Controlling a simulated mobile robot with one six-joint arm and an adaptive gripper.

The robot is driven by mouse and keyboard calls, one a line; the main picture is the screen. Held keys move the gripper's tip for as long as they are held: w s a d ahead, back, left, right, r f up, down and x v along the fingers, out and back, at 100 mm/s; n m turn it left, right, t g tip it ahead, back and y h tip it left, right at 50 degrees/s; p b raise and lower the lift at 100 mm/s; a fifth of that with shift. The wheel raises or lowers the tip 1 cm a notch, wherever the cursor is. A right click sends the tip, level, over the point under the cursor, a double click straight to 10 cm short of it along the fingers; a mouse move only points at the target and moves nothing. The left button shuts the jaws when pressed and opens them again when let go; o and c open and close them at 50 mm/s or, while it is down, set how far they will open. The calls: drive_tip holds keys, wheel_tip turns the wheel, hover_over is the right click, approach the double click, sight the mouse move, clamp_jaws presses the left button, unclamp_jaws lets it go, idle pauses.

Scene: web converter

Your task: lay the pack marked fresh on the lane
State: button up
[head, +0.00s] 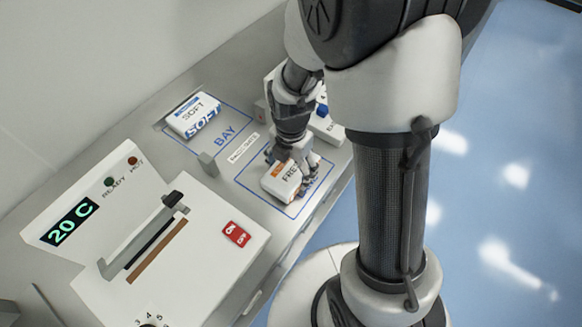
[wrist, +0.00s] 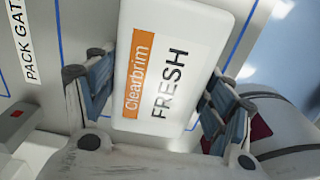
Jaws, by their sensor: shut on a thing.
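The pack marked FRESH (head: 279,182) is white with an orange Clearbrim band. In the head view it is over a blue-outlined rectangle at the counter's front edge; I cannot tell whether it touches the surface. My gripper (head: 292,160) comes down on it from above and is shut on it. In the wrist view the pack (wrist: 192,50) fills the middle, with a finger of my gripper (wrist: 158,98) on each side. Blue lettering in the rectangle is mostly hidden by the pack and fingers. No marking that I can read says lane.
A pack marked SOFT (head: 193,112) lies in the outlined BAY at the back left. A small grey post (head: 208,164) stands between the areas. A white machine (head: 190,250) reading 20 C, with a slot and red switch, is at the front left. Another white device (head: 325,127) stands behind my gripper.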

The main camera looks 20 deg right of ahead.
sight(291, 168)
drive_tip(key=shift+f, duration=0.2)
drive_tip(key=o, duration=1.3)
drive_tip(key=shift+r, duration=0.1)
wheel_tip(291, 168, up, 12)
drive_tip(key=p, duration=0.4)
drive_tip(key=s+r+m+t, duration=0.4)
drive_tip(key=s+r+m, duration=1.1)
drive_tip(key=m, duration=1)
drive_tip(key=shift+t, duration=0.3)
drive_tip(key=shift+r, duration=0.1)
